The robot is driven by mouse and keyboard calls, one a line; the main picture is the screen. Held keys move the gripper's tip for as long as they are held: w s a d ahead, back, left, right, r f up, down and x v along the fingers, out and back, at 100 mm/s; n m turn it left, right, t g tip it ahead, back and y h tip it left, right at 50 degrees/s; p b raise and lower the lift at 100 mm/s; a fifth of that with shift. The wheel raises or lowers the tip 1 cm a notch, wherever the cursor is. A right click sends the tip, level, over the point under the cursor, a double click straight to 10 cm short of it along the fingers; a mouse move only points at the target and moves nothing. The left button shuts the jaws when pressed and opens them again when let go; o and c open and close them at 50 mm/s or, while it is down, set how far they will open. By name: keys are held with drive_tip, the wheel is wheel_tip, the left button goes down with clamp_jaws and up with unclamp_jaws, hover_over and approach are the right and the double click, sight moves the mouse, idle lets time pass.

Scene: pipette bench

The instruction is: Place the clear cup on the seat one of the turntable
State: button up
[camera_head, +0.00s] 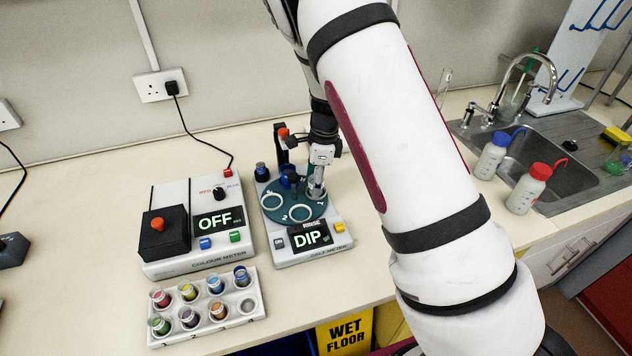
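The turntable is a teal disc (293,205) on the white cell meter. Two white-ringed seats show bare at its front, a left one (272,201) and a front one (300,214). My gripper (316,182) points down over the right side of the disc. A small greyish, see-through cylinder, which looks like the clear cup (316,190), is at its fingertips, at or just above the disc. The fingers are too small to tell whether they grip it. The number of the seat under it is hidden.
The cell meter (312,250) reads DIP. A dark post with a red top (283,134) stands behind the disc. The colour meter (180,260), reading OFF, is at left. A white rack (215,326) of coloured cups has one empty-looking place. Bottles (527,190) and a sink are at right.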

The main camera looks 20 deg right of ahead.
drive_tip(key=s+r+n+t+y, duration=0.1)
drive_tip(key=s+r+n, duration=0.2)
drive_tip(key=r, duration=0.7)
drive_tip(key=s+r+n, duration=0.2)
drive_tip(key=s+r, duration=0.2)
drive_tip(key=r, duration=0.6)
drive_tip(key=s+r+n+t, duration=0.1)
drive_tip(key=s+r+n, duration=0.2)
drive_tip(key=s+n, duration=0.2)
drive_tip(key=s+r+n+t+h, duration=0.1)
drive_tip(key=s+r+n, duration=0.2)
drive_tip(key=s+n, duration=0.3)
drive_tip(key=s+r+n+t+h, duration=0.1)
drive_tip(key=s+n, duration=0.4)
drive_tip(key=s, duration=0.6)
wheel_tip(320, 180, up, 3)
drive_tip(key=shift+f+t+b, duration=0.1)
drive_tip(key=shift+t+b, duration=0.25)
drive_tip(key=shift+t, duration=0.25)
